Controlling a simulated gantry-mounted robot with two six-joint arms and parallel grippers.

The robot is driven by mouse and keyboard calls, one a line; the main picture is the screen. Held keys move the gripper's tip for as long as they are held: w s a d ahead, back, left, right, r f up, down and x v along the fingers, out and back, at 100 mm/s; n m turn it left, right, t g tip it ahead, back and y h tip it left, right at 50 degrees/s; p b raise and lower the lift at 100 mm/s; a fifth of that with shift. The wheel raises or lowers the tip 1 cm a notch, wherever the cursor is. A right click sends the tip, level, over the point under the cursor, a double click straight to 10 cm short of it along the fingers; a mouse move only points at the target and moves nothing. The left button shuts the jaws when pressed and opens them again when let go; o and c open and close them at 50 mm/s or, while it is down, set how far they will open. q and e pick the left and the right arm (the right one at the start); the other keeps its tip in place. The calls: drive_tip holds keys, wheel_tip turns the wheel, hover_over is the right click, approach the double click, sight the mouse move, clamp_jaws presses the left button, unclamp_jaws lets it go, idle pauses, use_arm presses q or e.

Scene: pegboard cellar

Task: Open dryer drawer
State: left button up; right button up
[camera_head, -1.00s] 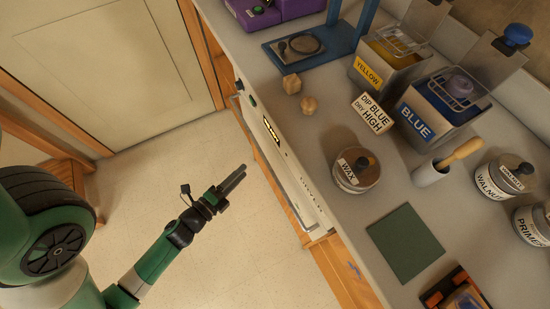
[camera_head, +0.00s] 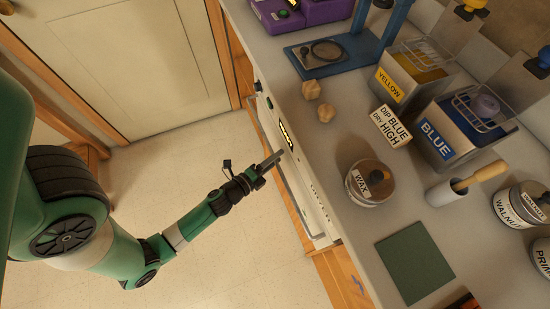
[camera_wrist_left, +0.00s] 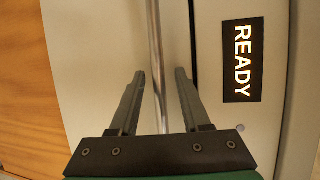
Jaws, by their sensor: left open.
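The dryer (camera_head: 308,185) is a white unit set into the front of the bench, seen steeply from above in the head view. Its drawer front (camera_wrist_left: 95,60) shows in the left wrist view with a vertical metal bar handle (camera_wrist_left: 155,45). A lit READY display (camera_wrist_left: 243,60) sits to the right of the handle. My left gripper (camera_head: 274,159) is close to the dryer front in the head view. In the left wrist view its two fingers (camera_wrist_left: 160,82) are open, one on each side of the handle; I cannot tell whether they touch it. My right gripper is not in view.
The grey bench top (camera_head: 330,140) overhangs beside the dryer. It carries a wax tin (camera_head: 372,190), two wooden pieces (camera_head: 318,101), a sign (camera_head: 392,127) and blue (camera_head: 445,140) and yellow (camera_head: 400,80) dip tanks. The floor (camera_head: 190,180) before the dryer is clear.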

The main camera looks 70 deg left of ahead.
use_arm(q)
clamp_jaws()
idle(1.4)
